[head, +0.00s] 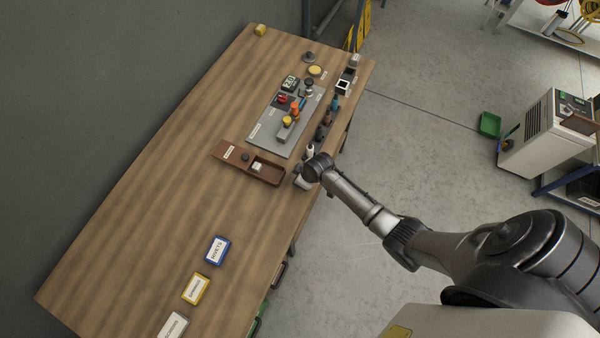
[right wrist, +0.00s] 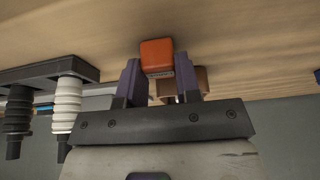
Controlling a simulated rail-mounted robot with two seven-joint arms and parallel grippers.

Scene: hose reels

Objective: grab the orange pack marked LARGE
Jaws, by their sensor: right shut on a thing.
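In the right wrist view, my right gripper (right wrist: 159,72) is shut on an orange pack (right wrist: 157,52), with one finger on each side of it. The pack has a dark strip of print along its lower edge, too small to read. In the head view, my right gripper (head: 303,180) is at the table's right edge, beside the brown tray. The orange pack cannot be made out there. My left gripper is not in view.
The brown tray (head: 222,151) holds a white block and a dark round piece. A grey board (head: 268,136) with several fittings lies behind it. Blue (head: 217,250), yellow (head: 195,288) and white (head: 172,325) labelled packs lie at the front. The table's left side is clear.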

